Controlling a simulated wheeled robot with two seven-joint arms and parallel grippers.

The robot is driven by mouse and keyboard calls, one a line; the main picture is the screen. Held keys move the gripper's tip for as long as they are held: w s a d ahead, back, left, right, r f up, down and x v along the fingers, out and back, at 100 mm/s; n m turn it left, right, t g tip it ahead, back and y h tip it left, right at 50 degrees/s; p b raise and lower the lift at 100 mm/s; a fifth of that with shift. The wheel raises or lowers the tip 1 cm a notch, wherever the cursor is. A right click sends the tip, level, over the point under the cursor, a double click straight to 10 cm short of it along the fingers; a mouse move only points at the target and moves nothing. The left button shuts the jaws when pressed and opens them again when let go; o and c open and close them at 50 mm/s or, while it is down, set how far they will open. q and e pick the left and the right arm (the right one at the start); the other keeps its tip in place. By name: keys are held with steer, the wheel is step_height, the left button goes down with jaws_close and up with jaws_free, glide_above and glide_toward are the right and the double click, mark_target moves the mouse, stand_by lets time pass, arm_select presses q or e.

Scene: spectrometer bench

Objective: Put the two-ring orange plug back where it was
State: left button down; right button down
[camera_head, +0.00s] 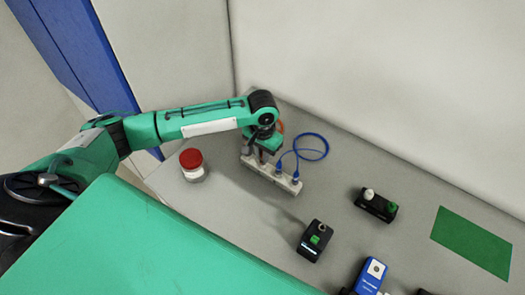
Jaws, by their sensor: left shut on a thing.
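My left gripper (262,158) points down at the far end of a pale socket strip (271,173) on the bench. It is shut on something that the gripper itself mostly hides. A bit of orange (282,127), apparently a cable, shows just behind the gripper. The plug's rings cannot be made out, and I cannot tell whether the plug is seated in the strip or above it. A blue cable (318,139) loops behind the strip, with blue ends at the strip's nearer part. My right gripper is not in view.
A red-lidded jar (192,165) stands left of the strip. A black box with a green part (315,240), another black box with a white knob (375,205), a blue device (370,277) and a green mat (472,242) lie to the right. Walls close off the back.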

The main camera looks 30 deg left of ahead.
arm_select(q)
steer(key=c, duration=1.4)
jaws_free()
steer(key=shift+c, duration=0.2)
steer(key=shift+r+b, duration=0.3)
step_height(320, 180, up, 12)
steer(key=b, duration=0.3)
steer(key=shift+r, duration=0.25)
